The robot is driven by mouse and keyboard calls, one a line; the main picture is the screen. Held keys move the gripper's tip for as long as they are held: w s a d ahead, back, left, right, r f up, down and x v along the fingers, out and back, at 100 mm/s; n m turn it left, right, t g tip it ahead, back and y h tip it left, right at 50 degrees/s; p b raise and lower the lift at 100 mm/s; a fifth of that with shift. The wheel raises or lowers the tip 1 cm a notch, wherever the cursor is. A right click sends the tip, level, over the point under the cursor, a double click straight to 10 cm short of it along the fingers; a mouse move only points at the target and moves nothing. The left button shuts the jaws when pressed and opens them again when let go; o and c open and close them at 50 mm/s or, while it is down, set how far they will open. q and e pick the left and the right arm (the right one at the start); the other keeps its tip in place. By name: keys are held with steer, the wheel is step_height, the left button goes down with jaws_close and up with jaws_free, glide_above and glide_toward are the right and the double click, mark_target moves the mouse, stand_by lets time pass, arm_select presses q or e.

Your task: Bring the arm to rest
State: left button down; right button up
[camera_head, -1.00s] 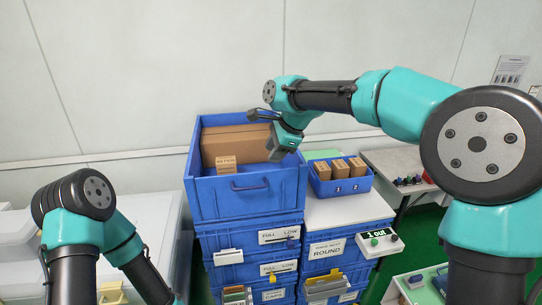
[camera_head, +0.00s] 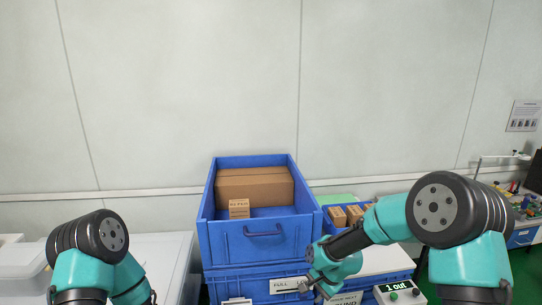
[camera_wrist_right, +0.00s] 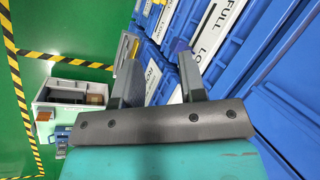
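My right gripper (camera_head: 316,289) is low in the head view, in front of the stacked blue crates and below the top crate (camera_head: 262,240). In the right wrist view its two dark fingers (camera_wrist_right: 157,44) stand apart with nothing between them, so it is open and empty. Beyond the fingers are blue crate fronts with white labels. My left arm (camera_head: 95,262) is folded at the lower left of the head view. Its gripper is below the picture edge.
The open top crate holds a large brown carton (camera_head: 256,187) and a small carton (camera_head: 239,208). A blue bin with small cartons (camera_head: 354,213) stands to its right. A tester reading "1 out" (camera_head: 400,292) sits low right. Green floor with striped tape (camera_wrist_right: 20,100) shows in the wrist view.

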steer(key=s+d+f+n, duration=0.3)
steer(key=s+f, duration=0.6)
steer(key=s, duration=0.3)
steer(key=s+d+f+n+g, duration=0.1)
steer(key=s+d+f+n, duration=0.3)
steer(key=s+f, duration=0.6)
steer(key=shift+s+d, duration=0.85)
steer(key=shift+s, duration=0.15)
